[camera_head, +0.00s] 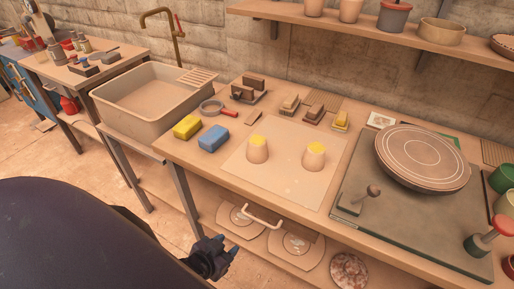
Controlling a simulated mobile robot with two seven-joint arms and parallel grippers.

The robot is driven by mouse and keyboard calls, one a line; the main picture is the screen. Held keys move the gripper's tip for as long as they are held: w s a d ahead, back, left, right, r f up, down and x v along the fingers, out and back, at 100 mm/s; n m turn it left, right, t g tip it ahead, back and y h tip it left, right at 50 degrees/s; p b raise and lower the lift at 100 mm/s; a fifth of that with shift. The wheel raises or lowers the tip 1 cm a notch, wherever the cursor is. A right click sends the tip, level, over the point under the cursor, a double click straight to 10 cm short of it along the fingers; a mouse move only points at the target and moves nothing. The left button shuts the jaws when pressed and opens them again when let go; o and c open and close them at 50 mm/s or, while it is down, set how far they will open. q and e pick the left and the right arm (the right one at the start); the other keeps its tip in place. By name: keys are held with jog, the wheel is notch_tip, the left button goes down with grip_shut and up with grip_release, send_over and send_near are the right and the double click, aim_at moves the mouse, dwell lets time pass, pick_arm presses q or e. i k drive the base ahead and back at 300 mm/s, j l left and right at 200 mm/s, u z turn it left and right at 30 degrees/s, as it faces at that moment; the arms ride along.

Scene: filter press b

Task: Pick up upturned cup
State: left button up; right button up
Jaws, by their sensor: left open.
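Two small upturned cups stand on a pale mat (283,178) on the workbench, a left cup (257,152) and a right cup (313,158). Both are beige with a yellow top face and stand apart from each other. My left gripper (226,251) is open and empty, low in front of the bench, below and to the left of the cups and well apart from them. My right gripper is not in view.
A yellow sponge (187,127) and a blue sponge (213,138) lie left of the mat. A sink (150,100) stands further left. A dark board (410,220) with a round disc (421,157) is at right.

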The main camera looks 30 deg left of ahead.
aim_at(257, 153)
jog(key=k+j+u, duration=0.1)
jog(key=u, duration=0.75)
jog(key=k+j, duration=0.05)
jog(key=k, duration=0.05)
